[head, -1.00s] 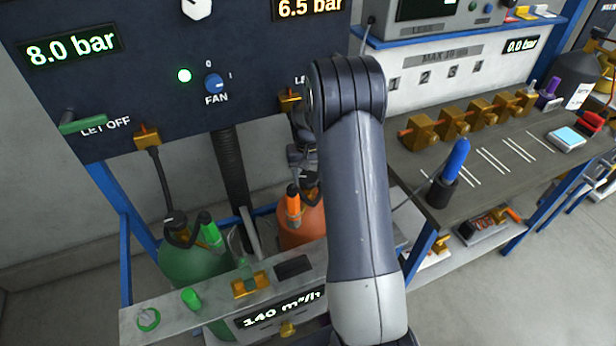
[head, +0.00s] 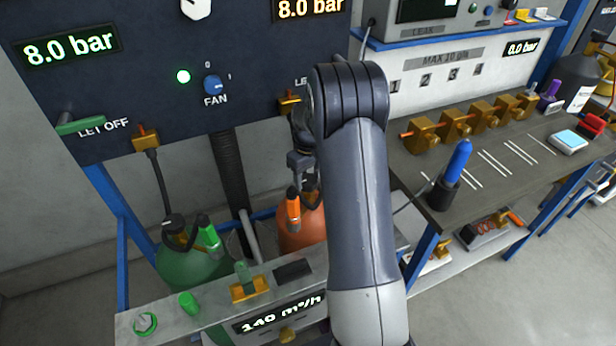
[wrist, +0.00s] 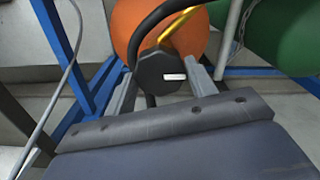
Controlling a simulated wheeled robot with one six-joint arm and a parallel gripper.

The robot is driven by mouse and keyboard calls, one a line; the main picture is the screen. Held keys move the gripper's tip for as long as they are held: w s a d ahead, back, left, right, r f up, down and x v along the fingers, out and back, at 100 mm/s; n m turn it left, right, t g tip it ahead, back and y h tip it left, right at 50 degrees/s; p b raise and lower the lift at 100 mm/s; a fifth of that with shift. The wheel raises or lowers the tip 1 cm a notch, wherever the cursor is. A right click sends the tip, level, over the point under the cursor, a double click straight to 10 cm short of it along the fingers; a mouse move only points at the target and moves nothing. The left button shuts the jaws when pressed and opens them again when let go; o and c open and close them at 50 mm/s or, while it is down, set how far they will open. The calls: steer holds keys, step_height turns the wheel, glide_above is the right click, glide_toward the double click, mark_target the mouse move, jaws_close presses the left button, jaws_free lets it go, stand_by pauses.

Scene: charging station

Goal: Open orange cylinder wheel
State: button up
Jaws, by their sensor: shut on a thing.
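The orange cylinder (head: 301,228) stands behind the grey bench ledge, partly covered by my arm. It also shows at the top of the wrist view (wrist: 160,25). Its dark wheel (wrist: 160,72), with a white mark on its face, sits between the two fingers of my gripper (wrist: 163,82). The orange gauge display (head: 310,8) above reads 8.0 bar.
A green cylinder (head: 190,268) stands to the left. The ledge (head: 170,322) in front carries green caps and a brass fitting. A blue frame post (wrist: 78,60) and a grey hose (wrist: 75,55) are close to the gripper's left in the wrist view. A workbench (head: 440,200) is at the right.

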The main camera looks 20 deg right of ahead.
mark_target(308, 180)
steer(key=o, duration=1)
steer(key=shift+r, duration=0.1)
step_height(308, 180, up, 11)
steer(key=shift+f, duration=0.15)
step_height(308, 180, down, 11)
steer(key=shift+r, duration=0.1)
stand_by(0.5)
